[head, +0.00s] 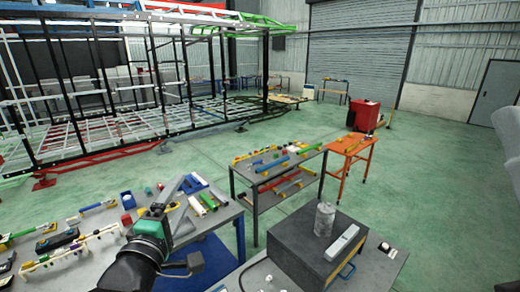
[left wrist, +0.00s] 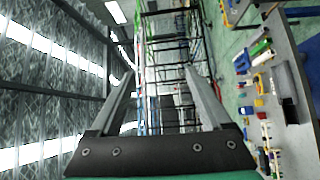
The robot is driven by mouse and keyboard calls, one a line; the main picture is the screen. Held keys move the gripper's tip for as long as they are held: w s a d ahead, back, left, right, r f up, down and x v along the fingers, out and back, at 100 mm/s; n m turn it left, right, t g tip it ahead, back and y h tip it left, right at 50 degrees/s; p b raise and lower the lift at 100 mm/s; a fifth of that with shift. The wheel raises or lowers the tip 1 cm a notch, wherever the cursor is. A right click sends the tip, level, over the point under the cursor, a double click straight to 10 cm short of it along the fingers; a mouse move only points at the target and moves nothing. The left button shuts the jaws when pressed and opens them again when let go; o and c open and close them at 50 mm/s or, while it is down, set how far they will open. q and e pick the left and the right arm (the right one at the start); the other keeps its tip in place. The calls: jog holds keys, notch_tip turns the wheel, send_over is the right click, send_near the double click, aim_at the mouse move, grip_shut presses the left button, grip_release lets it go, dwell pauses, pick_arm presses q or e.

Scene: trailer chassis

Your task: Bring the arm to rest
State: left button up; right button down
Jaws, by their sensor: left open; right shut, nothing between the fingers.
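My left gripper (head: 182,196) is above the near-left workbench, raised on my dark arm with a teal wrist part. In the left wrist view the left gripper (left wrist: 159,72) shows two grey fingers spread well apart, with nothing between them. Beyond the fingers is the hall with the frame structure, seen turned on its side. My right gripper is not seen in either view.
The left workbench (head: 222,214) holds several tools and parts close under my left gripper. A grey table (head: 308,165), an orange stand (head: 350,146) and a dark block (head: 300,248) stand to the right. The chassis frame (head: 110,135) is behind. Green floor (head: 430,190) is clear at right.

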pick_arm(q)
jog(key=s+r+m+t+h, duration=0.1)
jog(key=s+r+m+t, duration=0.8)
jog(key=s+r+m, duration=0.8)
jog(key=s+r, duration=0.5)
jog(key=s, duration=0.1)
jog(key=shift+s+a+m, duration=0.25)
jog(key=shift+a+m, duration=0.05)
jog(key=shift+a, duration=0.1)
